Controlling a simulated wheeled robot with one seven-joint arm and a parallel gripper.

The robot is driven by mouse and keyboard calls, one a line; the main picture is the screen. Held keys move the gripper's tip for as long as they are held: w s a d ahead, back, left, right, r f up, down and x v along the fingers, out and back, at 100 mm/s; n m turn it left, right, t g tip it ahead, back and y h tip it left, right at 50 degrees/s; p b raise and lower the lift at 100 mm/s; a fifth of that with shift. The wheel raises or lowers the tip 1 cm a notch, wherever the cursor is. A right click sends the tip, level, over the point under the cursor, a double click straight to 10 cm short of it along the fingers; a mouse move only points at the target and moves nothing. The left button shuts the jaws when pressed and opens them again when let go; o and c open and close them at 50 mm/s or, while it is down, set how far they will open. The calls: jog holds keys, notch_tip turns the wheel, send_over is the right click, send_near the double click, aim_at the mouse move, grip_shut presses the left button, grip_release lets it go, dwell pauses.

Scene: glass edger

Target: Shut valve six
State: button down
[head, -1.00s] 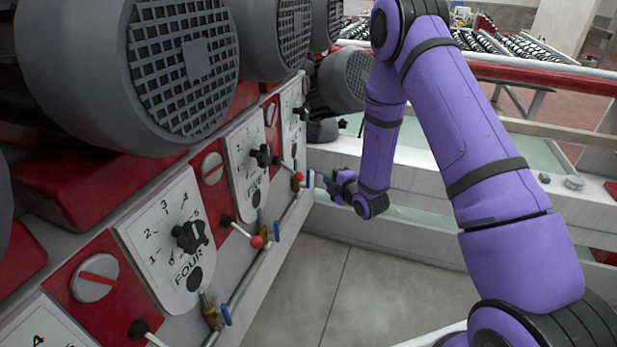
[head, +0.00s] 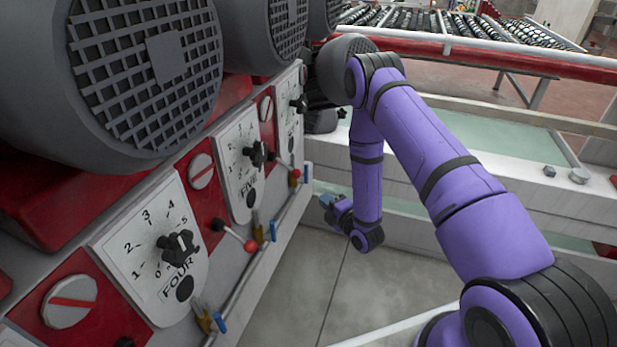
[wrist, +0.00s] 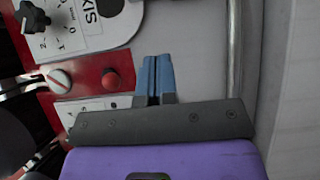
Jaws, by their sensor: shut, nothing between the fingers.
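The six panel is the farthest plate (head: 288,112) along the machine in the head view. Its valve six (head: 305,175), a small blue handle beside a brass body, sits low on the wall by the pipe. My gripper (head: 325,199) hangs just right of and slightly below that handle, with a small gap in the picture; depth is hard to judge. In the wrist view the shut blue fingers (wrist: 157,78) have nothing between them and point at the grey wall beside the SIX plate (wrist: 68,22). I cannot make out the valve in the wrist view.
Valve five's blue handle (head: 273,231) and valve four's blue handle (head: 220,322) stand nearer along the same wall. A red-ball lever (head: 251,245) sticks out near valve five. A pipe (wrist: 235,45) runs along the wall. The floor (head: 370,285) right of the machine is clear.

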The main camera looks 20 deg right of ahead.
jog(key=w+d+x, duration=0.1)
jog(key=d+x, duration=0.1)
jog(key=x, duration=1)
jog(key=shift+w+d, duration=0.15)
jog(key=shift+w, duration=0.2)
jog(key=shift+w, duration=0.1)
